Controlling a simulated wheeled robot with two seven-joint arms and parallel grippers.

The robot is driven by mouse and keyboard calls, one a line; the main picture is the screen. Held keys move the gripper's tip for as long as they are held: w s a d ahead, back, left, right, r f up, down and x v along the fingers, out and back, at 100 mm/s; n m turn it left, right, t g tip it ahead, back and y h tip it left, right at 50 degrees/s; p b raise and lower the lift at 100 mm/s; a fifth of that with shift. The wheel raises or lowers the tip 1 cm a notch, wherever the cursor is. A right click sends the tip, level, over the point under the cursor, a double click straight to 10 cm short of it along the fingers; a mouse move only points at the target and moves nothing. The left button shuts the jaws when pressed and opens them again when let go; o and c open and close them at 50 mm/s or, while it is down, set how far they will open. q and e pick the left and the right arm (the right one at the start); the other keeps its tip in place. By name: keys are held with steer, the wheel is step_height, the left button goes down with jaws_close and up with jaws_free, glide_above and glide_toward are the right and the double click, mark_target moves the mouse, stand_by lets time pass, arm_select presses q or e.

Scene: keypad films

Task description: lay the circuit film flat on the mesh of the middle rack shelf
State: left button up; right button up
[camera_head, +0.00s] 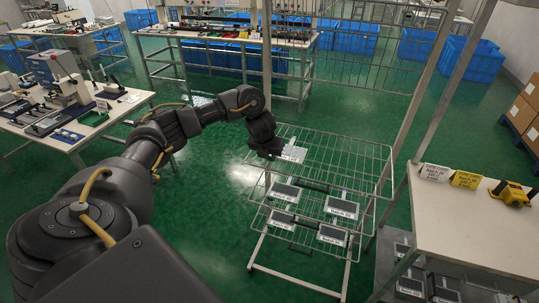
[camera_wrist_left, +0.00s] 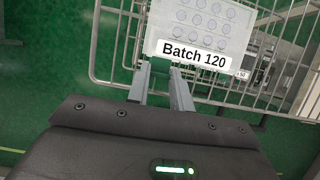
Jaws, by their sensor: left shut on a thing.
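My left gripper (camera_head: 277,150) is shut on the edge of the circuit film (camera_head: 294,154), a pale sheet. In the left wrist view the film (camera_wrist_left: 200,22) shows rows of round key outlines and a "Batch 120" label, just beyond the fingertips (camera_wrist_left: 161,68). The film is held out over the left part of an empty wire-mesh shelf (camera_head: 345,170) of the rack. I cannot tell whether it touches the mesh. The wire rim (camera_wrist_left: 97,45) also shows in the left wrist view. My right gripper is not in view.
A lower rack shelf holds several dark panels with white labels, one at the right (camera_head: 342,207). A bench (camera_head: 480,235) with label cards and a yellow device (camera_head: 511,194) stands at the right. A workbench (camera_head: 75,140) with tools stands at the left. Rack posts rise around the shelves.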

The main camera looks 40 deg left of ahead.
arm_select(q)
steer(key=shift+f, duration=0.4)
stand_by(0.4)
steer(key=o, duration=1)
steer(key=shift+s+r, duration=0.1)
steer(key=shift+r, duration=0.25)
steer(key=p+v, duration=0.2)
steer(key=v, duration=0.8)
